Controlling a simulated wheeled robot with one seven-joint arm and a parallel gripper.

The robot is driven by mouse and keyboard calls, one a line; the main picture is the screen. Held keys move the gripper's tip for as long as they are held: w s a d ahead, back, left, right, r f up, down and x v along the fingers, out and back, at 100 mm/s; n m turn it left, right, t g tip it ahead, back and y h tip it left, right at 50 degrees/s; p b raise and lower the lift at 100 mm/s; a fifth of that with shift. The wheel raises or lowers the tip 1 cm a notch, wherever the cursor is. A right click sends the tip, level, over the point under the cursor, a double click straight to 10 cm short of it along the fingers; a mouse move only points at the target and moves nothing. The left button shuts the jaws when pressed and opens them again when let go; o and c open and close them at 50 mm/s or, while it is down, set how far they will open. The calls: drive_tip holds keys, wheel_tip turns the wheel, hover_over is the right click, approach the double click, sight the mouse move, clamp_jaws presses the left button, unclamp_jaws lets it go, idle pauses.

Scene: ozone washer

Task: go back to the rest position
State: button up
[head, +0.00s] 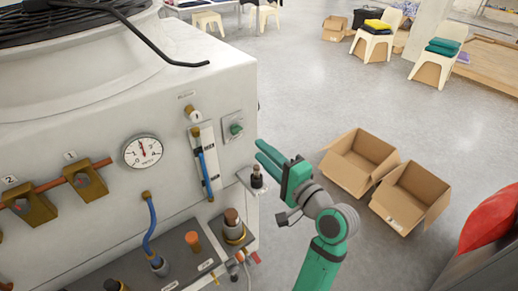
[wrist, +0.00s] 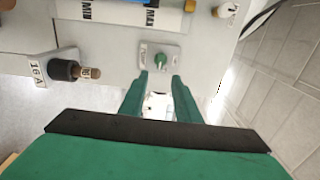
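My gripper (head: 268,155) is green and open, with nothing between its fingers. In the head view it is just right of the washer's front right corner, near a green knob (head: 236,129) on a light square plate. In the wrist view the fingers (wrist: 159,84) point toward the same green knob (wrist: 161,60), which sits just beyond and between the fingertips. I cannot tell if the fingers touch the plate. My green and grey arm reaches up from the bottom of the head view.
The large grey washer (head: 110,110) fills the left, with a round gauge (head: 143,151), blue tubes and a small bracket holding a black-topped fitting (head: 257,177) close below my gripper. Two open cardboard boxes (head: 349,180) (head: 428,202) stand on the floor to the right. A red object (head: 490,215) is at the right edge.

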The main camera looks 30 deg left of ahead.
drive_tip(key=shift+f, duration=0.1)
idle(0.4)
drive_tip(key=d+f+m+t+h, duration=0.2)
drive_tip(key=d+f+t+h, duration=0.15)
drive_tip(key=f, duration=0.45)
drive_tip(key=d+f+m+t+h, duration=0.2)
drive_tip(key=d+f, duration=0.3)
drive_tip(key=f, duration=0.3)
drive_tip(key=s+d+f+t+h, duration=0.2)
drive_tip(key=s+d+f+h, duration=0.4)
drive_tip(key=s+d+f, duration=0.3)
drive_tip(key=s+d+f+n+h, duration=0.1)
drive_tip(key=s+d+f+h, duration=0.15)
drive_tip(key=s, duration=0.25)
drive_tip(key=s+d+f+n+h, duration=0.1)
drive_tip(key=s+d+f+n, duration=0.1)
drive_tip(key=s+d, duration=0.3)
drive_tip(key=s+d+r+n, duration=0.1)
drive_tip(key=s+r+n, duration=0.1)
drive_tip(key=s, duration=0.5)
drive_tip(key=s+r+n+h, duration=0.1)
drive_tip(key=s+r+n, duration=0.1)
drive_tip(key=s, duration=0.5)
drive_tip(key=shift+s+d+n+t+h, duration=0.35)
drive_tip(key=shift+s+n+t, duration=0.1)
drive_tip(key=shift+n, duration=0.35)
